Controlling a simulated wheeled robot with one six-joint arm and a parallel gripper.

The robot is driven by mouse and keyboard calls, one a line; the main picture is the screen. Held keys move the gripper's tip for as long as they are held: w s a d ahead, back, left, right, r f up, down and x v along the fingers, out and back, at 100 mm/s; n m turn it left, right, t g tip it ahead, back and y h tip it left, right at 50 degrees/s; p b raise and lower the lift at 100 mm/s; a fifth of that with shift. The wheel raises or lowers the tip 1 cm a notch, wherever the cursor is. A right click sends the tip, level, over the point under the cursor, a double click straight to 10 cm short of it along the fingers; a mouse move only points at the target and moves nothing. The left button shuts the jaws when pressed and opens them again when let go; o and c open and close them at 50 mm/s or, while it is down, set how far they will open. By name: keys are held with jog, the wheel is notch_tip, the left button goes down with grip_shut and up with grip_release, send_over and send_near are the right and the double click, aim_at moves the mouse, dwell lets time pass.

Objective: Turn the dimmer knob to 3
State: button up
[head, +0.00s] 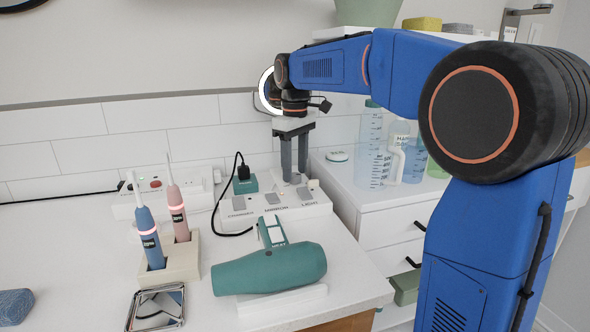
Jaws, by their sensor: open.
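My gripper (295,174) points down with its two dark fingers apart, over the back of a white switch panel (262,215). The panel lies on the counter, with several small grey switches and blurred labels along its front. A small pale knob-like part (296,179) shows low between the fingertips. It may be the dimmer knob, but its marks and setting are too small to read. I cannot tell whether the fingers touch it.
A green plug block (245,181) with a black cable stands left of the gripper. A green hair dryer (270,269) lies in front of the panel. Two toothbrushes stand in a holder (176,265) at left. Clear bottles (371,150) stand on the white drawer unit at right.

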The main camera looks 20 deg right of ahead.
aim_at(295, 174)
jog(key=shift+f, duration=0.35)
jog(key=shift+c, duration=0.3)
jog(key=c, duration=1)
jog(key=shift+m, duration=0.8)
jog(key=o, duration=1.1)
jog(key=shift+c, duration=0.2)
notch_tip(295, 174, up, 18)
jog(key=shift+f, duration=0.25)
